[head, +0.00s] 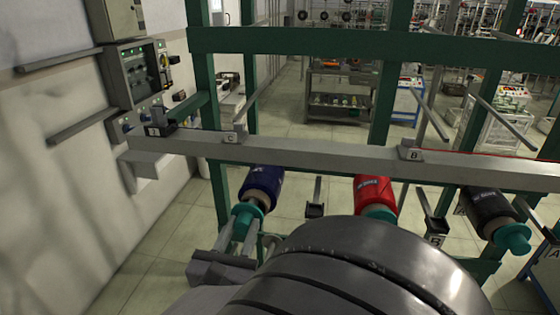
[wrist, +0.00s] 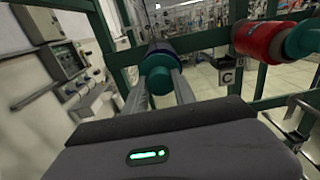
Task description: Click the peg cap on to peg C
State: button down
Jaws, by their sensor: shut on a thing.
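My gripper (head: 246,222) is shut on a teal peg cap (head: 249,209) at the near end of the dark blue bobbin (head: 263,184). In the wrist view, the two grey fingers of my gripper (wrist: 159,84) flank the teal cap (wrist: 157,72), with the blue bobbin (wrist: 158,47) right behind it. The cap lines up with the bobbin's axis; whether it is fully seated I cannot tell. The peg itself is hidden inside the bobbin and cap.
A red bobbin (head: 374,190) and a black bobbin (head: 487,203), both with teal caps, sit to the right. A grey rail (head: 320,150) with lettered plates crosses above the bobbins. Green posts (head: 205,95) frame the rack. A control box (head: 138,72) is on the left wall.

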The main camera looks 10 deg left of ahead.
jog(key=shift+w+d, duration=0.1)
jog(key=shift+w, duration=0.9)
jog(key=shift+w+b, duration=0.35)
jog(key=c, duration=0.9)
grip_release()
jog(key=shift+c, duration=0.2)
